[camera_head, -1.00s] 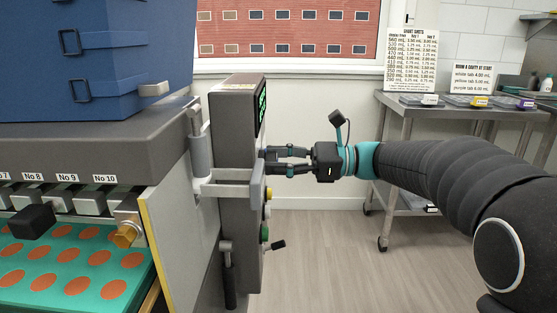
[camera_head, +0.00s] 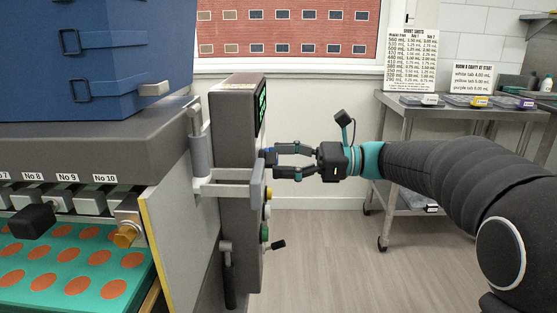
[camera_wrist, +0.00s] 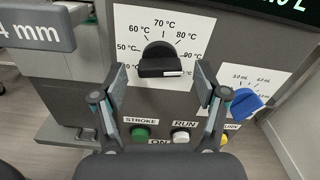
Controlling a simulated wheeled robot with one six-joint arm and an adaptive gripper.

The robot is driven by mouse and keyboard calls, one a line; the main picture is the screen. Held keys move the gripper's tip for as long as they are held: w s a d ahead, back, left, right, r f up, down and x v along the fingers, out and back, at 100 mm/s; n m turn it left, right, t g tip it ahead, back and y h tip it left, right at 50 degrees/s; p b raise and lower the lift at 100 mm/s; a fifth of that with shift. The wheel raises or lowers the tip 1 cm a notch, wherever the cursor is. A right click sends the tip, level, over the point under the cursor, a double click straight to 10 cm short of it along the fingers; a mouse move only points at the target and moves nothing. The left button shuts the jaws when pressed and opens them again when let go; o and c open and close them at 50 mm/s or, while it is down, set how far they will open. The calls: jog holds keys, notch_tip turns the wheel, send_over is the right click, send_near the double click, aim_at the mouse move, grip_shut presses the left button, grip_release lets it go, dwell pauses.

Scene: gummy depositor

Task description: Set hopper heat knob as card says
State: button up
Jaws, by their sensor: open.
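The black heat knob (camera_wrist: 160,62) is in the wrist view, on a white dial plate (camera_wrist: 125,25) marked from about 50 °C to 90 °C. A short white mark shows at the lower right of the knob's bar; the exact setting is hard to tell. My gripper (camera_wrist: 162,92) is open, with one finger to each side below the knob and apart from it. In the head view my gripper (camera_head: 272,160) faces the depositor's control box (camera_head: 232,130) from the right; the heat knob is not clear there.
A blue knob (camera_wrist: 245,104) sits right of the heat knob. A green button (camera_wrist: 140,133) and white button (camera_wrist: 180,137) are below. Printed cards (camera_head: 411,60) (camera_head: 472,78) stand on the metal table (camera_head: 450,112) at right. Floor between is clear.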

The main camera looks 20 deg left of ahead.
jog(key=v, duration=1.1)
jog(key=shift+w, duration=0.1)
